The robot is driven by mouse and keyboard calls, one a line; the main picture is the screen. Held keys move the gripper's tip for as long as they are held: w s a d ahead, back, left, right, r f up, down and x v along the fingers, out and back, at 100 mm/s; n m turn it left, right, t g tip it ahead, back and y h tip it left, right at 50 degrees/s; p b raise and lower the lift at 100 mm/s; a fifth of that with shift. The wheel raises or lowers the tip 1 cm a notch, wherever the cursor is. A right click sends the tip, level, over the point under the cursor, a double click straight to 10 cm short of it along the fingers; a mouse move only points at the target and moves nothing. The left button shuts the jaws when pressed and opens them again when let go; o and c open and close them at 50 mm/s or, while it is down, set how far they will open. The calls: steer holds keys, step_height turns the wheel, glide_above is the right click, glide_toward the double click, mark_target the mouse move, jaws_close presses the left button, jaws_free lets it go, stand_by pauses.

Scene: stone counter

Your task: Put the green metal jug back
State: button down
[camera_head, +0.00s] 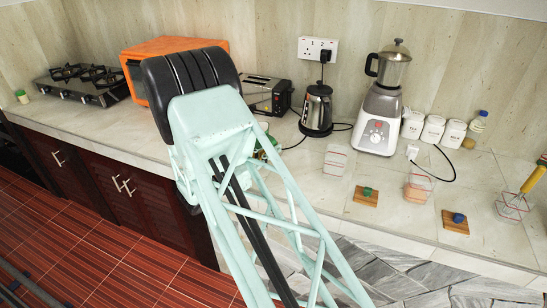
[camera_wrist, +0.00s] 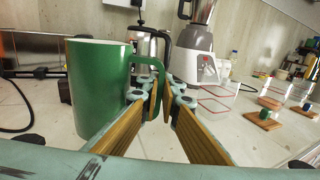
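The green metal jug (camera_wrist: 98,90) stands upright on the counter at the left of the wrist view, its handle on its right side. My gripper (camera_wrist: 162,100) points forward at the handle's lower part. Its two wood-faced fingers converge to a narrow gap there, and the left finger overlaps the jug's lower right side. The fingertips hide the handle's lower end, so I cannot tell whether they are closed on it. In the head view my arm hides the gripper and nearly all of the jug; only a small bit of green shows beside the arm.
A steel kettle (camera_head: 317,108), a blender (camera_head: 381,115) and white canisters (camera_head: 433,130) stand along the wall. A toaster (camera_head: 262,95), an orange oven (camera_head: 135,68) and a gas stove (camera_head: 85,80) are to the left. Wooden blocks (camera_head: 366,196) and clear boxes (camera_head: 418,188) lie at right.

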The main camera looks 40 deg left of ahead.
steer(key=shift+f+b, duration=0.3)
steer(key=shift+f, duration=1.4)
steer(key=shift+f, duration=0.1)
steer(key=c, duration=2.9)
jaws_free()
steer(key=shift+s, duration=0.15)
steer(key=shift+s+a+p, duration=0.15)
steer(key=shift+s+a, duration=0.1)
steer(key=shift+s, duration=1.7)
steer(key=shift+s+a+p, duration=0.2)
steer(key=shift+s+a, duration=0.1)
steer(key=shift+s, duration=1.6)
steer(key=shift+s+a+p, duration=0.15)
steer(key=shift+s+a, duration=0.1)
steer(key=shift+s, duration=1.7)
